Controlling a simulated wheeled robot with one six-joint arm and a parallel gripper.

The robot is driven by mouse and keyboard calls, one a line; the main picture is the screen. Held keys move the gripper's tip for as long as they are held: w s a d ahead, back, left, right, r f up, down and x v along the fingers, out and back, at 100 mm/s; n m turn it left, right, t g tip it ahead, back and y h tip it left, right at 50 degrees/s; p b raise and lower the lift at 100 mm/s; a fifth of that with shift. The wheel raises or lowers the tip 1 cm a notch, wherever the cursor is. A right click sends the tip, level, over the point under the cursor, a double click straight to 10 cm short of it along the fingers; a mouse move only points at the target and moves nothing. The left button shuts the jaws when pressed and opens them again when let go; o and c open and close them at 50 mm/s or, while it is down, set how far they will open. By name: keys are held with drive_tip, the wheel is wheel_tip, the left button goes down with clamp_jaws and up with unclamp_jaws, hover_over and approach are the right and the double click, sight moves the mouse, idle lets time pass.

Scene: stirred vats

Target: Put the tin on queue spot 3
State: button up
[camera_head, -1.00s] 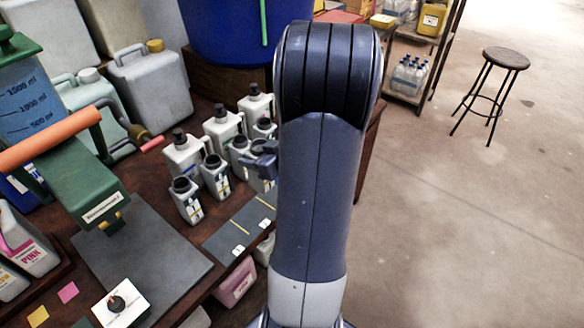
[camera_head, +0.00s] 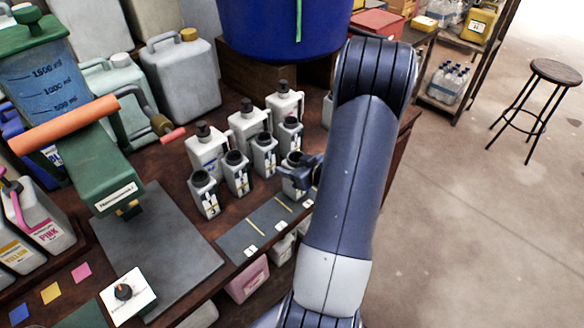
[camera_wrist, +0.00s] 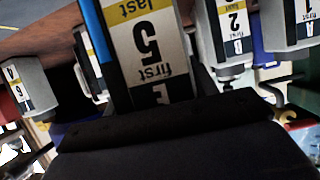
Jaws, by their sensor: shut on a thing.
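A pale grey tin with a black cap and a white and yellow label (camera_head: 293,183) stands or hangs at the right front of the tin group. My gripper (camera_head: 306,172) is shut on it from the right. In the wrist view the held tin (camera_wrist: 150,45) fills the middle, upside down, its label reading 5, first and last. The dark queue strip (camera_head: 238,238) lies in front of the tins, split by yellow lines with small white number tags. The rightmost tag (camera_head: 307,204), likely spot 3, is just below the held tin. I cannot tell whether the tin touches the table.
Several similar tins (camera_head: 237,173) stand close on the left, with taller bottles (camera_head: 207,150) behind. Another tin, marked 2 (camera_wrist: 232,30), is near in the wrist view. A blue vat (camera_head: 285,25) is behind. The strip looks bare. A green press (camera_head: 95,175) is at left.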

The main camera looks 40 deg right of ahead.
drive_tip(key=shift+f, duration=0.25)
drive_tip(key=shift+f, duration=0.15)
drive_tip(key=o, duration=1.3)
drive_tip(key=shift+s+r, duration=0.1)
drive_tip(key=shift+r, duration=0.15)
drive_tip(key=v, duration=1.2)
drive_tip(key=shift+f+p, duration=0.15)
drive_tip(key=shift+p, duration=0.25)
